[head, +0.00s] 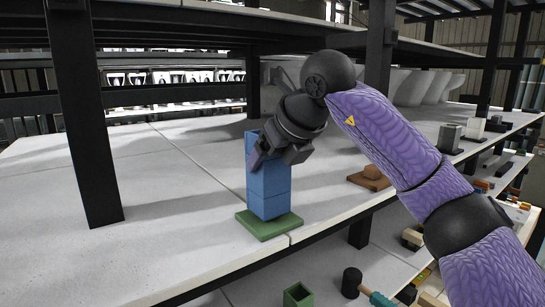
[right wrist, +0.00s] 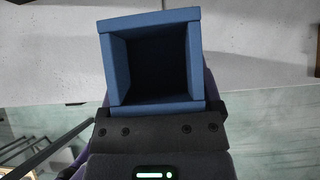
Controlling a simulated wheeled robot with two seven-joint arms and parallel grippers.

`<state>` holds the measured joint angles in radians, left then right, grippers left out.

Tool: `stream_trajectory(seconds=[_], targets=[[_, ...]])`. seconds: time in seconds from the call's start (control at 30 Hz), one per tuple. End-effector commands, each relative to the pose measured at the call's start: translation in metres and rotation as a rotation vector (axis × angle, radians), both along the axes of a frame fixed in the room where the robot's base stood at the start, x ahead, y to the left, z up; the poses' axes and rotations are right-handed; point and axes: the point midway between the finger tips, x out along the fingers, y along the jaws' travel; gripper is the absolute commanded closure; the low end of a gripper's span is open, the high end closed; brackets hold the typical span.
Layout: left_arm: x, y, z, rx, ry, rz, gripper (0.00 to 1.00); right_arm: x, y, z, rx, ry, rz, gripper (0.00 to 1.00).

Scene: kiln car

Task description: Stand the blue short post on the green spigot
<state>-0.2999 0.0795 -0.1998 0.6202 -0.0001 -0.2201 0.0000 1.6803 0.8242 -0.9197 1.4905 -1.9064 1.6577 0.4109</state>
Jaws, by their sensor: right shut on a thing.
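The blue short post (head: 269,189) is a hollow square tube. In the head view it is upright over the green spigot (head: 264,224), and its lower end appears to meet the green base plate. Any upright part of the spigot is hidden by the post. My right gripper (head: 268,153) is shut on the post's upper part, reaching in from the upper right. In the right wrist view the open end of the post (right wrist: 155,62) faces the camera, its inside dark, with the dark jaw against its lower wall. My left gripper is not in view.
A black shelf upright (head: 84,120) stands to the left, another behind my right arm. A brown piece (head: 370,178) and a grey one (head: 449,136) stand along the deck to the right. A green hollow box (head: 298,295) and a black mallet head (head: 352,282) are below the front edge.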

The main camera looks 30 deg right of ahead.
Motion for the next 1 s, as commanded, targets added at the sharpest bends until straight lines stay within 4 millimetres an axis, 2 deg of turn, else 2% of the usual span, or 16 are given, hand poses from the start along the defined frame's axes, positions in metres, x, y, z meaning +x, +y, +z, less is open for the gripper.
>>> stream_trajectory(seconds=[0.87, 0.9, 0.93, 1.0], targets=[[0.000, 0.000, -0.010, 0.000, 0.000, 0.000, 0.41, 0.000, 0.000, -0.010, 0.001, -0.004, 0.000, 1.00], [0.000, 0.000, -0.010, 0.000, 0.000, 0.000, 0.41, 0.000, 0.000, -0.011, 0.001, -0.004, 0.000, 0.09], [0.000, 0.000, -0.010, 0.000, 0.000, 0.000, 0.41, 0.000, 0.000, -0.011, 0.001, -0.004, 0.000, 0.03], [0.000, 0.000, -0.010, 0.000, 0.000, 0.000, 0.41, 0.000, 0.000, -0.011, 0.000, -0.003, 0.000, 0.00]])
